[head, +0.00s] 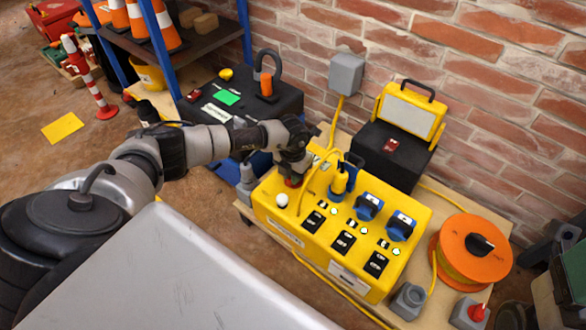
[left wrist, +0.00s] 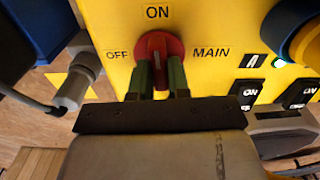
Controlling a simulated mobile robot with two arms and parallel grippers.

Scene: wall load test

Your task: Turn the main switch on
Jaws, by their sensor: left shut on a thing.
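The yellow power box (head: 268,212) sits on a wooden bench. Its red main switch knob (left wrist: 160,46) shows in the left wrist view, with OFF printed to its left, ON above and MAIN to its right. My left gripper (left wrist: 163,80) is shut on the knob, one greenish finger on each side of its grip. The grip appears upright in that view, in line with the ON mark; its far end is partly hard to make out. In the head view my left gripper (head: 292,180) reaches down onto the box's far left corner and mostly hides the knob. My right gripper is not in view.
A yellow plug (head: 340,182) with its cable sits close right of the gripper. Blue sockets (head: 369,206) and black rocker switches (head: 344,242) are on the box. A white dome (head: 282,200) is nearby. An orange cable reel (head: 468,262) stands right; a brick wall is behind.

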